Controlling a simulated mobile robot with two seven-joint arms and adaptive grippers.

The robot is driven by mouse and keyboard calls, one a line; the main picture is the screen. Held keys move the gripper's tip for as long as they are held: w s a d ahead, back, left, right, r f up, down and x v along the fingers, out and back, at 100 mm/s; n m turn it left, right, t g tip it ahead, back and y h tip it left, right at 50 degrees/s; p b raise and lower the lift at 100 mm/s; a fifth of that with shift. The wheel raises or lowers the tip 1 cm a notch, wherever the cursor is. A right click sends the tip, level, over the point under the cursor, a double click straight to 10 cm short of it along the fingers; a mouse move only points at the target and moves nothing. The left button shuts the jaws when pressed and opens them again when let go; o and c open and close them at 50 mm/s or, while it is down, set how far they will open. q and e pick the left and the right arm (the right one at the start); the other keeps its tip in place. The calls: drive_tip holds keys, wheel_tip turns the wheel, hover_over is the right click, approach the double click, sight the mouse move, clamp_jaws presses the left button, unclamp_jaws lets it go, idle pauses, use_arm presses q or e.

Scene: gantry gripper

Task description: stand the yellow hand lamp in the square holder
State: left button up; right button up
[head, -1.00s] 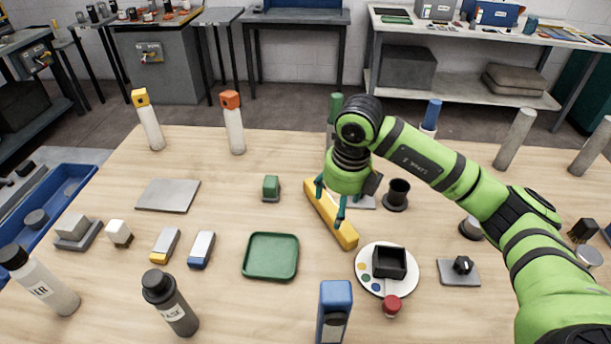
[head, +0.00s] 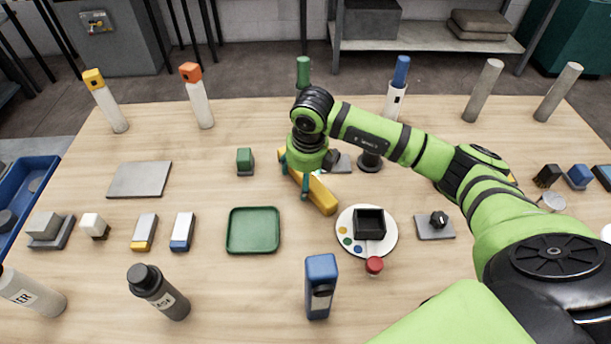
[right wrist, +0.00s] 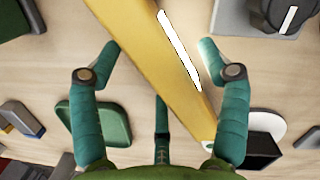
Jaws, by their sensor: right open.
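The yellow hand lamp (head: 321,196) lies flat on the wooden table. My right gripper (head: 293,178) is above its far part, fingers pointing down. In the right wrist view the lamp (right wrist: 150,60) runs diagonally between the spread fingers of the open gripper (right wrist: 150,75), with a white strip along one side. I cannot tell whether any finger touches it. The black square holder (head: 369,223) stands upright and empty on a round white plate with coloured dots (head: 348,216). My left gripper is not in view.
A red-capped knob (head: 374,265) is at the plate's front edge. A green tray (head: 253,230) lies left of the lamp, and a blue box-shaped item (head: 320,287) stands in front. A dark cup-like stand (head: 370,161) is right of the gripper.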

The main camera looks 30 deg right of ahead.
drive_tip(key=c, duration=1.4)
